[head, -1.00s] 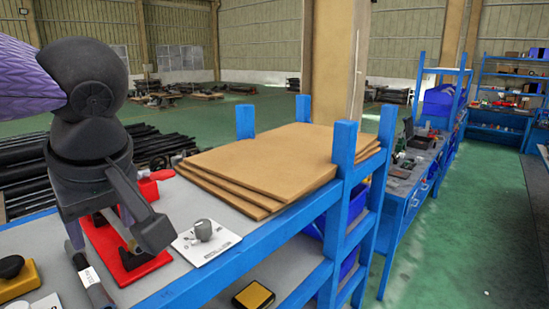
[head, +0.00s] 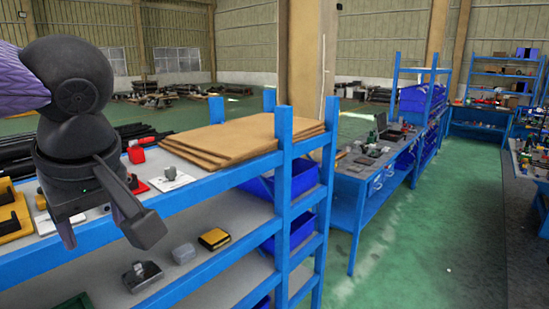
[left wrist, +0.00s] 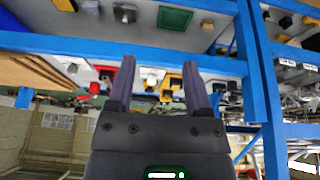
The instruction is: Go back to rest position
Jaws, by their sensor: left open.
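My left gripper (head: 66,232) hangs at the left of the head view, in front of the blue shelf rack (head: 285,150), and part of it is hidden behind my own wrist. In the left wrist view, the two fingers of my left gripper (left wrist: 158,88) stand apart with nothing held between them. The shelf beam and the items on the shelves show beyond the fingers there. My right gripper is in neither view.
Stacked brown boards (head: 225,140), a white switch plate (head: 172,180) and a red item (head: 136,153) lie on the upper shelf. A yellow box (head: 214,238) is on the lower shelf. A blue workbench (head: 350,190) stands behind. Green floor at right is open.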

